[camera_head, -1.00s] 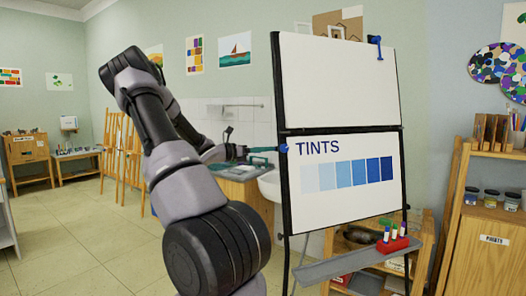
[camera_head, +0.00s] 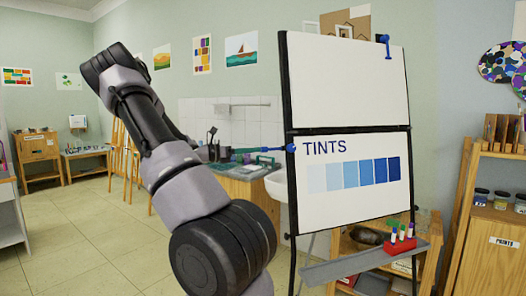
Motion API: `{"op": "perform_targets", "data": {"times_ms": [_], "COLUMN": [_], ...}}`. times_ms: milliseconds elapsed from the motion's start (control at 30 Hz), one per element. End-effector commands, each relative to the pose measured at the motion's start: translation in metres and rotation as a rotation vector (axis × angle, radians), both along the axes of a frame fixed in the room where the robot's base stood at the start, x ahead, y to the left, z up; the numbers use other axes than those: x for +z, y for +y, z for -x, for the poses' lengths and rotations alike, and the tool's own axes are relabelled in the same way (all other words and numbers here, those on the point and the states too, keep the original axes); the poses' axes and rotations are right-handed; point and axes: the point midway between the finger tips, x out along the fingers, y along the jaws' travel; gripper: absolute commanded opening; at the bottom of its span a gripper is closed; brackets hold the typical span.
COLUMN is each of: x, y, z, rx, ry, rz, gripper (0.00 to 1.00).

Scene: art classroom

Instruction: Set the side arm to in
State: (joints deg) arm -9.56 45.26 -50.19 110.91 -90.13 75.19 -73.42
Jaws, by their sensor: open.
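The flip chart board (camera_head: 345,180) stands right of centre, with a white upper sheet and a lower sheet reading TINTS above blue squares. A blue side arm (camera_head: 279,149) is at its left edge at mid-height, with a round knob at the frame. It appears to stick out to the left. Another blue fitting (camera_head: 387,46) is at the board's top right corner. My arm rises from the bottom centre and bends at the upper left, left of the board. My gripper is not visible; my own arm seems to hide it.
A tray (camera_head: 365,262) with a red marker holder (camera_head: 400,246) juts from the board's bottom. A sink counter (camera_head: 240,185) stands behind my arm. A wooden shelf (camera_head: 490,230) is at the right. The tiled floor (camera_head: 80,240) at the left is clear.

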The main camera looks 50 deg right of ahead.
Motion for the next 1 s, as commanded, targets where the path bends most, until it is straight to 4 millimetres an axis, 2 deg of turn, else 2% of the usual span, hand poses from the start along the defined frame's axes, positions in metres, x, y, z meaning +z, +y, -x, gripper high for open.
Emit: {"op": "perform_targets", "data": {"times_ms": [200, 633, 800, 1000], "x": [0.0, -0.004, -0.014, -0.005], "y": [0.018, 0.019, 0.028, 0.043], "z": [-0.011, -0.011, -0.014, -0.024], "rx": [0.001, -0.007, -0.017, -0.008], "ry": [0.0, -0.018, -0.129, -0.292], "rz": [0.0, 0.007, 0.069, 0.169], "gripper": [0.59, 0.59, 0.59, 0.59]}}
